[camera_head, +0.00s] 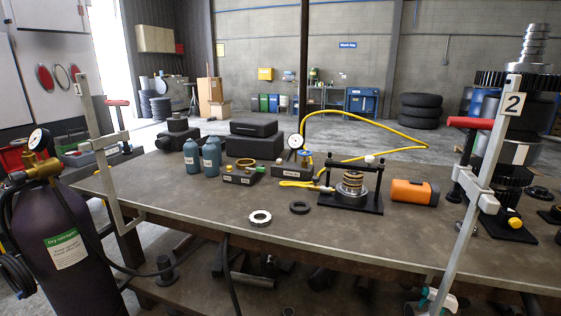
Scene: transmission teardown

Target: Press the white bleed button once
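I cannot clearly pick out a white button at this size. A small dark block (239,177) with white labels and small coloured fittings on top sits mid-table. To its right is a dark block with a round white-faced gauge (296,142) and a blue knob (305,158). Farther right a black press frame (347,200) stands over a stack of rings, with a yellow-handled hose end (300,184) beside it. Neither of my grippers can be made out in this view.
The workbench (190,203) has loose rings (260,218) near its front. An orange cylinder (414,192) lies at right. Tall clamps stand at the left (97,130) and right (480,185) edges. Blue bottles (191,157) and black cases (254,145) are behind. A gas cylinder (75,260) stands left.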

